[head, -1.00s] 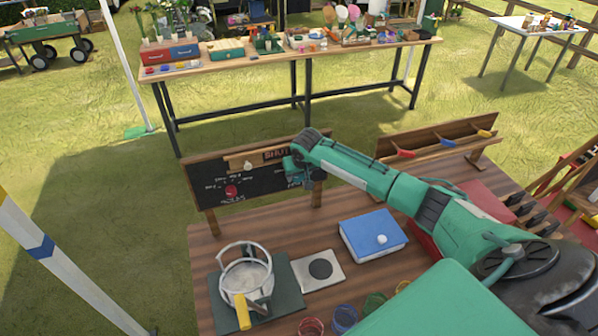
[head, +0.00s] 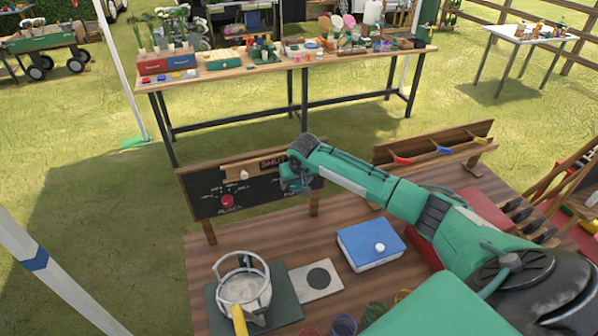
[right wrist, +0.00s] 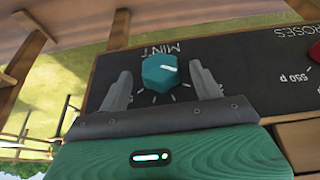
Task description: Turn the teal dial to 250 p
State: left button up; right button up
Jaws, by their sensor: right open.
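The teal dial (right wrist: 160,73) sits on the blackboard panel (right wrist: 110,70) beside the chalk word MINT in the right wrist view. A pale pointer line shows on its face. Tick marks fan out around it, but their numbers by this dial are hidden or unreadable. My right gripper (right wrist: 163,85) is open, with one finger on each side of the dial and gaps visible. In the head view my right gripper (head: 294,184) is at the right part of the board (head: 205,203) and hides the dial. My left gripper is not in view.
A red dial (head: 227,201) is on the left of the board, under a wooden strip with a pale knob (head: 244,174). A blue box (head: 368,247), a wire-framed pot (head: 243,287) and a rack (head: 430,152) with coloured handles stand on the table.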

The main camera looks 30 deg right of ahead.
jog(key=b+v, duration=0.3)
jog(key=v, duration=0.9)
jog(key=shift+s, duration=0.1)
